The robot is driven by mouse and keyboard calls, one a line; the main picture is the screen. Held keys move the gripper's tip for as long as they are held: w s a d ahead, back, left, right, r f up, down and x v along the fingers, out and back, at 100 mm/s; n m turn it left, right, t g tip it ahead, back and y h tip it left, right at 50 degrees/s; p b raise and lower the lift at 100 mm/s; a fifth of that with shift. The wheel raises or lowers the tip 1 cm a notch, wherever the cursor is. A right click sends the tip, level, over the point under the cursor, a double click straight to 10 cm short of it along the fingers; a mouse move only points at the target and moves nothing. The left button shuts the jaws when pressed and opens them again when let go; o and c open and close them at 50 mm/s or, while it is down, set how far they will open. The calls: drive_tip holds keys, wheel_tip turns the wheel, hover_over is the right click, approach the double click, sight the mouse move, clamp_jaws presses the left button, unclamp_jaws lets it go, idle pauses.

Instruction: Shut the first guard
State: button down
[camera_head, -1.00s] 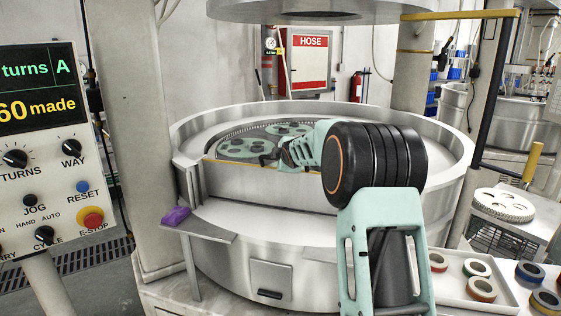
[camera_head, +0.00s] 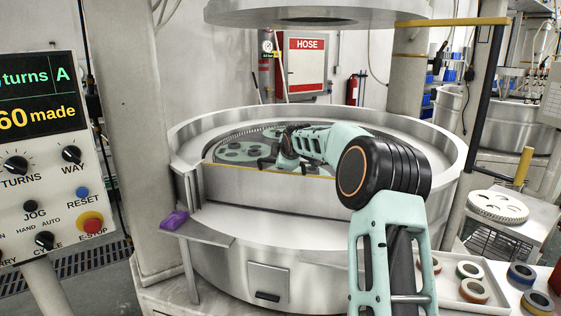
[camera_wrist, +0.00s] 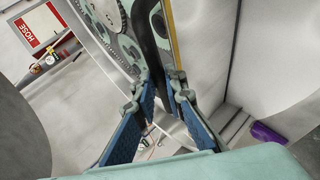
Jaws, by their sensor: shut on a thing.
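The guard (camera_head: 275,184) is a curved pale metal panel with a yellow top edge, standing at the front of the round lapping machine (camera_head: 225,222). At its left end is a gap beside upright metal posts. My gripper (camera_head: 262,160) is just behind the yellow edge, near the guard's left part. In the wrist view, my gripper (camera_wrist: 162,85) has its two blue-padded fingers around the lower end of a black curved bar (camera_wrist: 151,40), which runs alongside the yellow edge (camera_wrist: 173,40). The fingers partly hide where the bar meets the guard.
Green geared discs (camera_head: 240,150) lie on the plate behind the guard. A purple object (camera_head: 174,220) lies on a small ledge (camera_head: 207,234) at left. A control panel (camera_head: 45,160) stands far left. A tray of rings (camera_head: 450,288) is at lower right.

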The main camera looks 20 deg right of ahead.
drive_tip(key=shift+w+d+r+t, duration=0.15)
drive_tip(key=shift+d+r, duration=0.05)
drive_tip(key=shift+r, duration=0.35)
drive_tip(key=shift+w+d+r+t, duration=0.15)
drive_tip(key=shift+d+r, duration=0.05)
drive_tip(key=shift+r, duration=0.3)
drive_tip(key=c, duration=2.2)
unclamp_jaws()
drive_tip(key=shift+w+f, duration=0.1)
drive_tip(key=shift+w, duration=0.1)
drive_tip(key=shift+c, duration=0.2)
drive_tip(key=shift+w+d+f, duration=0.1)
drive_tip(key=shift+w+f, duration=0.05)
drive_tip(key=shift+f, duration=0.05)
drive_tip(key=v, duration=1.1)
drive_tip(key=shift+s+a, duration=0.3)
drive_tip(key=shift+s, duration=0.15)
drive_tip(key=shift+a+f, duration=0.1)
drive_tip(key=shift+f, duration=0.05)
